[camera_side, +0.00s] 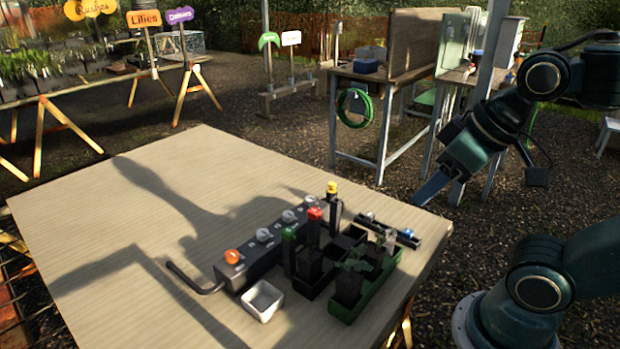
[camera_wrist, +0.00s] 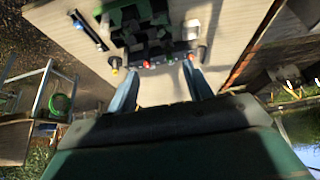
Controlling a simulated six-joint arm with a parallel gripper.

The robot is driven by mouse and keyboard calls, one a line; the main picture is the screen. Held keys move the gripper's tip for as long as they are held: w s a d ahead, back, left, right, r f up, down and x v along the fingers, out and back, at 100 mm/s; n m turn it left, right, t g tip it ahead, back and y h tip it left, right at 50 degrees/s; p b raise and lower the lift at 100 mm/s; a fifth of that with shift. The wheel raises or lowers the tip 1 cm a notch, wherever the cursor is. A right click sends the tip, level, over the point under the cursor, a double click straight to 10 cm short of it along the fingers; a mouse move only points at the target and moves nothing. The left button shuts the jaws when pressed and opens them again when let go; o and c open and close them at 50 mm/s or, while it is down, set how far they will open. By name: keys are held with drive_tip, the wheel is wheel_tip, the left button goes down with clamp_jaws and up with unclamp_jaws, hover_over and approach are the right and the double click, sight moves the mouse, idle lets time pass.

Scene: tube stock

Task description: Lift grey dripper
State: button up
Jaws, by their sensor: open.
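A small pale grey piece (camera_side: 390,238) stands upright at the right of the dark tray group in the side view. It may be the grey dripper, but it is too small to be sure. A dark rail (camera_side: 418,243) behind it carries a small blue piece (camera_side: 408,232); the rail also shows in the wrist view (camera_wrist: 90,33). My gripper (camera_side: 428,192) is apart from these, above and beyond the table's right edge in the side view. In the wrist view its two fingers (camera_wrist: 158,86) are spread, with nothing between them.
Black posts with green (camera_side: 289,233), red (camera_side: 314,213) and yellow (camera_side: 331,187) tops crowd the trays. A green tray (camera_side: 372,300), a white dish (camera_side: 262,300) and a grey strip with knobs (camera_side: 245,270) stand close by. The table's left half (camera_side: 130,220) is clear.

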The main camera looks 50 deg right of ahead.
drive_tip(key=shift+w, duration=0.1)
drive_tip(key=w, duration=0.1)
drive_tip(key=m+g, duration=0.6)
drive_tip(key=m, duration=1.2)
hover_over(370, 214)
wheel_tip(370, 214, down, 21)
drive_tip(key=shift+f, duration=0.15)
drive_tip(key=shift+f, duration=4.15)
